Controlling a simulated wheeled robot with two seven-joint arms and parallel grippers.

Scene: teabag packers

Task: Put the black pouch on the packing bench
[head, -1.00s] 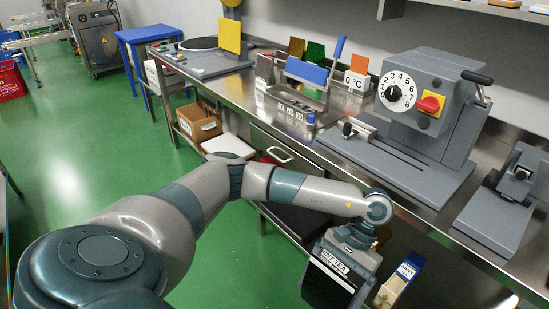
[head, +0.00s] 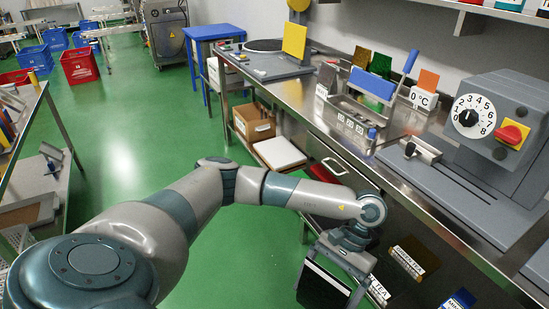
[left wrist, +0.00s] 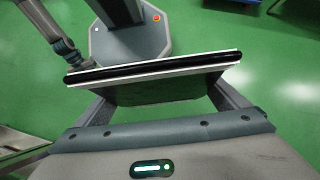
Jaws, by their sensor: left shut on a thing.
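A black pouch (head: 322,287) with a pale edge hangs below my left gripper (head: 345,258) in the head view, low in front of the steel bench. In the left wrist view the pouch (left wrist: 150,68) shows edge-on as a dark band with white borders, between the fingers of my left gripper (left wrist: 163,88), which is shut on it. The pouch is off any surface, above the green floor. I cannot tell which bench is the packing bench. A long steel bench (head: 300,98) runs along the wall at right; another bench (head: 38,95) stands at the left edge. My right gripper is not in view.
The steel bench carries a grey dial machine (head: 500,125), a rack with a blue panel (head: 372,85) and a device with a yellow plate (head: 294,40). A cardboard box (head: 254,122) sits on its lower shelf. Green floor (head: 140,130) is clear between the benches.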

